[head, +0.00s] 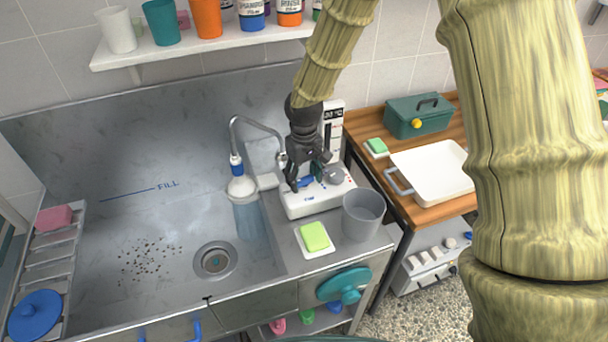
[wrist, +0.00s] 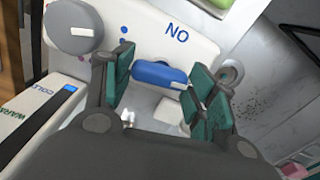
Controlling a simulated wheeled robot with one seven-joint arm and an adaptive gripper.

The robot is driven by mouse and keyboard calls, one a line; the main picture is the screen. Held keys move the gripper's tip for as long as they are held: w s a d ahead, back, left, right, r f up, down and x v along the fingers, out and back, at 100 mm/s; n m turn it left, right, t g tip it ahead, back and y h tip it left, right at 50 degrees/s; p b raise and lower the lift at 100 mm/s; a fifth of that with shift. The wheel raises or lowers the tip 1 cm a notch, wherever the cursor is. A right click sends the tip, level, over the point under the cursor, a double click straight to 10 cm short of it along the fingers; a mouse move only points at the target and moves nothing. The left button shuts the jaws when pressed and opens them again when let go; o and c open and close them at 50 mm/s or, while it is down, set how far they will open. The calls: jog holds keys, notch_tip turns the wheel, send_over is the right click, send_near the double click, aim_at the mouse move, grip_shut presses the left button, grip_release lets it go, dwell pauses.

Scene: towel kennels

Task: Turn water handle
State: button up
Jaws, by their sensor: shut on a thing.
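The water handle is a small blue lever (head: 303,183) on the white control box (head: 307,204) at the sink's right rim. In the wrist view the handle (wrist: 158,74) lies between the green finger pads, with a white mark on its end. My gripper (head: 308,177) is shut on it; in the wrist view the two fingers (wrist: 170,84) stand either side of it. The fingers partly hide the handle in the head view.
A grey round knob (head: 335,174) sits beside the handle. A grey bucket (head: 363,214) and a green sponge (head: 314,236) stand close in front. The steel sink (head: 120,215) is open to the left. A white basin (head: 435,170) stands at right.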

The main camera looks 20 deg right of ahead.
aim_at(304, 178)
jog(key=n+p, duration=0.1)
jog(key=n, duration=0.4)
jog(key=shift+r+n+p, duration=0.15)
jog(key=shift+n+p, duration=0.15)
jog(key=shift+p, duration=0.05)
jog(key=shift+w+n+p, duration=0.1)
jog(key=shift+n+p, duration=0.5)
jog(key=shift+n, duration=1.5)
jog(key=o, duration=1)
notch_tip(304, 178, up, 12)
jog(key=shift+f, duration=0.15)
